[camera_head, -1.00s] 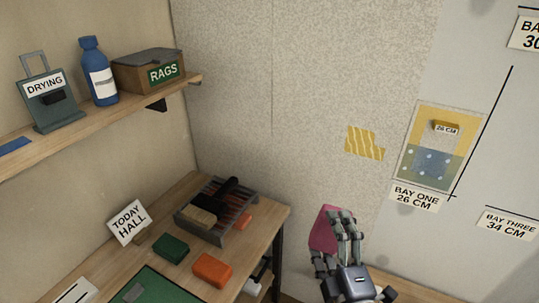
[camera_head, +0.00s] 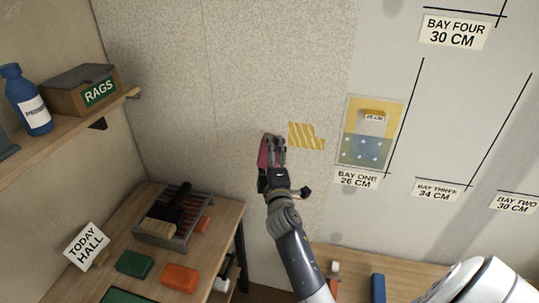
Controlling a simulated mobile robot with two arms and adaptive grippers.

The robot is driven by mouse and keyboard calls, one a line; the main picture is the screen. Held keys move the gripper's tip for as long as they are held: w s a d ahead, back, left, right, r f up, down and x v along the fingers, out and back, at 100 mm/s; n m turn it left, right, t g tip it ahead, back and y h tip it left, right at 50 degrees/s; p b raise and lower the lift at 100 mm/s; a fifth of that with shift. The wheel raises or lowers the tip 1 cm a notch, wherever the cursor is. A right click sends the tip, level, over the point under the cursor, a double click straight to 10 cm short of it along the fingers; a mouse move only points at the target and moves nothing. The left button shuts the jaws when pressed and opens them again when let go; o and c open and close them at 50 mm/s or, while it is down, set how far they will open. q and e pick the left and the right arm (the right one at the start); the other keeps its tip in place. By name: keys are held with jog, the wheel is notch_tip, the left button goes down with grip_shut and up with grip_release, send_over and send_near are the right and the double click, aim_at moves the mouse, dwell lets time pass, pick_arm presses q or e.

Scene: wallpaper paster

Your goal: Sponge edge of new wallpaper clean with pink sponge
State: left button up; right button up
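The pink sponge (camera_head: 264,153) is held in my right gripper (camera_head: 271,147), which is shut on it with the fingers over its right side. The sponge is in front of the speckled wallpaper (camera_head: 250,70); I cannot tell whether it touches the wall. A yellow striped patch (camera_head: 306,136) is on the wall just right of the sponge. Further right is a yellow and blue panel (camera_head: 370,131) above the label "BAY ONE 26 CM" (camera_head: 357,178). A vertical seam shows in the wallpaper to the left. My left gripper is not in view.
A wooden table (camera_head: 225,222) at lower left holds a wire tray (camera_head: 174,217) with brushes, a green block (camera_head: 134,263) and an orange block (camera_head: 180,277). A shelf (camera_head: 60,133) above holds a blue bottle (camera_head: 27,100) and a rags box (camera_head: 82,90).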

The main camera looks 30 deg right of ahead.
aim_at(290, 134)
jog(key=w+d, duration=0.4)
jog(key=d, duration=0.1)
jog(key=shift+w+b, duration=0.15)
jog(key=shift+b, duration=0.2)
jog(key=shift+w+d+r, duration=0.1)
jog(key=shift+w+d, duration=0.7)
jog(key=shift+d, duration=0.1)
dwell(2.5)
dwell(1.8)
jog(key=shift+s+d, duration=1.65)
jog(key=shift+s, duration=0.2)
jog(key=shift+s+d, duration=0.2)
jog(key=shift+s, duration=0.2)
jog(key=shift+s+d, duration=1.5)
jog(key=shift+s, duration=0.2)
